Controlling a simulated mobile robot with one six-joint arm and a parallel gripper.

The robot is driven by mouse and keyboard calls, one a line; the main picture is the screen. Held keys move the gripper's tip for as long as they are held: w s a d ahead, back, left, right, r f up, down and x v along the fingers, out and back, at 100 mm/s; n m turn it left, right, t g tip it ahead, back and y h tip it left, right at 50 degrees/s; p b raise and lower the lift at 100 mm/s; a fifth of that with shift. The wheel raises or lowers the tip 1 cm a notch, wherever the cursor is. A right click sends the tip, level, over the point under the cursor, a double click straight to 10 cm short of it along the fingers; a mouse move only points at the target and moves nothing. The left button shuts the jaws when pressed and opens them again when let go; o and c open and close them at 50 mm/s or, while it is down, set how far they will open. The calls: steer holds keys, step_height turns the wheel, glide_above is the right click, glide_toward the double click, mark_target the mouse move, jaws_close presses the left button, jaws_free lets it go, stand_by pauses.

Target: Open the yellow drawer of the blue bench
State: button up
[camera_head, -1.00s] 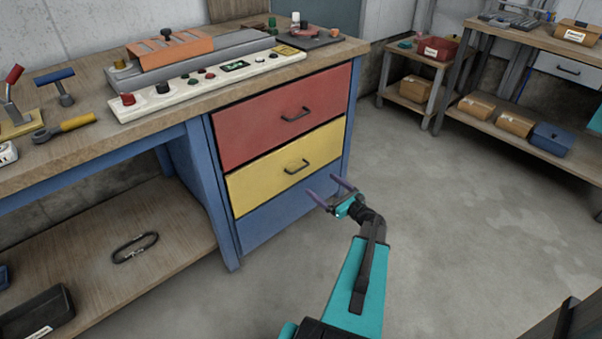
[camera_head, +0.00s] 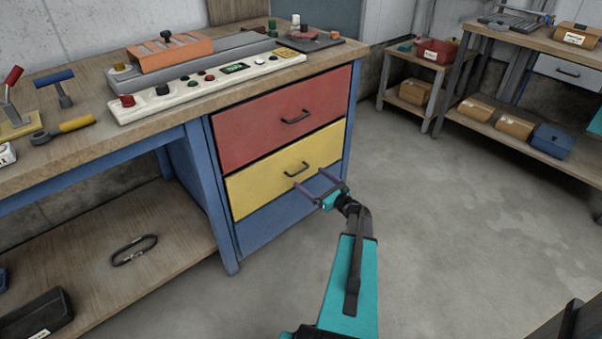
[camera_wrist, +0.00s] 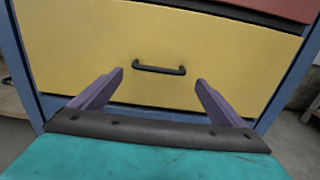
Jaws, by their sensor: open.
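The yellow drawer (camera_head: 258,182) is the middle front of the blue bench (camera_head: 207,184), below a red drawer (camera_head: 250,120), and it is shut. Its dark bar handle (camera_head: 297,169) sits near the middle of its front. My gripper (camera_head: 308,181) is open and empty, with its fingers pointing at the yellow front just below the handle. In the wrist view, the handle (camera_wrist: 159,69) lies level, ahead of and between the two purple fingertips (camera_wrist: 159,77) of my gripper. The fingers appear apart from the handle.
The bench top (camera_head: 80,90) carries a control panel (camera_head: 205,82) and several tools. A low shelf (camera_head: 170,225) is at the left, with a black bin (camera_head: 38,315). Side tables (camera_head: 425,105) with boxes stand at the back right. The floor (camera_head: 460,220) right of the bench is clear.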

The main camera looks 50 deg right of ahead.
mark_target(301, 171)
steer(key=w, duration=0.7)
steer(key=shift+w+d+b, duration=0.1)
steer(key=shift+d+b, duration=0.15)
steer(key=shift+b, duration=0.1)
steer(key=c, duration=1.2)
